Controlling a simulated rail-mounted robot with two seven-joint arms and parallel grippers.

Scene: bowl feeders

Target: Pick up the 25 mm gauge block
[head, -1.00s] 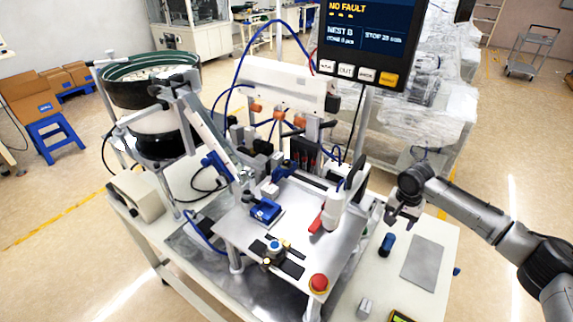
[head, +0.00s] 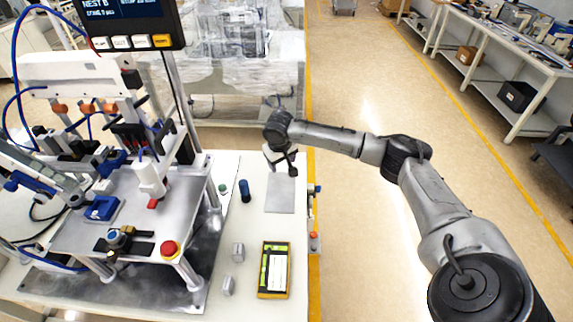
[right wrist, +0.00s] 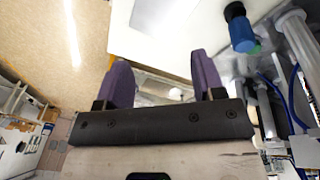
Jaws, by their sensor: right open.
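Two small grey metal blocks stand on the white table in the head view: one (head: 238,252) beside the yellow-edged device and a smaller one (head: 228,286) nearer the front. They look like gauge blocks, but I cannot read a size on either. My right gripper (head: 281,168) is over the back of the table, above a flat grey plate and well away from both blocks. In the right wrist view its purple fingers (right wrist: 163,78) are spread with nothing between them. Neither grey block can be made out in that view. My left gripper is not in view.
A blue cylinder (head: 244,190) stands left of the grey plate (head: 280,194). A yellow and black device (head: 273,270) lies near the table's right edge. The feeder station with a red button (head: 169,249) fills the left. Open floor lies right of the table.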

